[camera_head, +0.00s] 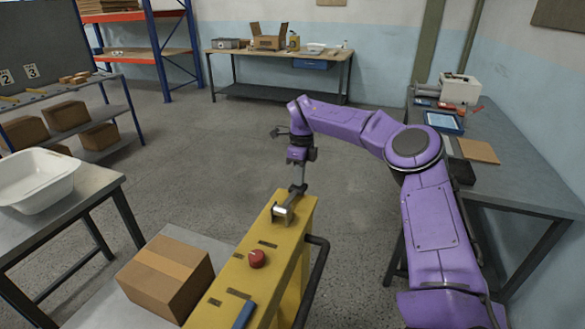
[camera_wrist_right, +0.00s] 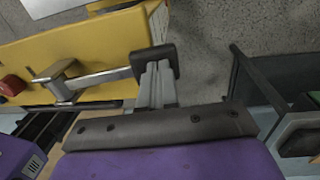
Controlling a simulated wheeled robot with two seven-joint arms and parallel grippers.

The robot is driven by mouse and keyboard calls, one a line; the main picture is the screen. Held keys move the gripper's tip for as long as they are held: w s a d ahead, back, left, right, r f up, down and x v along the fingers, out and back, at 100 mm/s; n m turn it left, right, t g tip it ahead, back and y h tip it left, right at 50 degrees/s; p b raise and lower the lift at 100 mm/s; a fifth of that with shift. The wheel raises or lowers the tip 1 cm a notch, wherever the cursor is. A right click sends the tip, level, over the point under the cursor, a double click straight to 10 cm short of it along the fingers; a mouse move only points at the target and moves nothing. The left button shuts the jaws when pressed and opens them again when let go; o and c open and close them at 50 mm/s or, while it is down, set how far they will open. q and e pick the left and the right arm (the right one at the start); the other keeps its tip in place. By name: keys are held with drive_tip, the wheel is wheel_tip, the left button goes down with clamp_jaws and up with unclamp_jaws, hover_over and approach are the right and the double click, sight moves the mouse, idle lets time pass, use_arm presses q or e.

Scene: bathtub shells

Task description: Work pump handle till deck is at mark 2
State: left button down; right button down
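The yellow lift body (camera_head: 235,285) stands at the lower middle in the head view, with the pump handle (camera_head: 300,181) rising from its far end. The handle's metal bar (camera_wrist_right: 100,78) and black grip end show in the right wrist view. My right gripper (camera_head: 299,158) is at the top of the handle. Its two fingers (camera_wrist_right: 157,72) are close together at the black grip and look shut on it. The grey deck (camera_head: 95,312) beside the lift bears a cardboard box (camera_head: 168,275). Number plates 2 (camera_head: 5,77) and 3 (camera_head: 31,71) show at the far left. My left gripper is out of view.
A red button (camera_head: 257,258) and a black side rail (camera_head: 313,280) are on the lift. A table with a white basin (camera_head: 38,178) stands left, a grey workbench (camera_head: 525,185) right. The floor beyond the lift is clear.

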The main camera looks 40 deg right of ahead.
drive_tip(key=shift+s+f, duration=0.2)
drive_tip(key=shift+f, duration=0.25)
drive_tip(key=r+p, duration=0.6)
drive_tip(key=shift+w+d, duration=0.3)
drive_tip(key=shift+d, duration=0.1)
drive_tip(key=shift+w+d+r+b, duration=0.15)
drive_tip(key=shift+r+b, duration=0.2)
drive_tip(key=shift+b, duration=0.85)
wheel_tip(320, 180, up, 8)
drive_tip(key=shift+w+d+p, duration=0.2)
drive_tip(key=shift+d+p, duration=0.15)
drive_tip(key=shift+d, duration=0.1)
drive_tip(key=shift+w, duration=0.1)
idle(0.8)
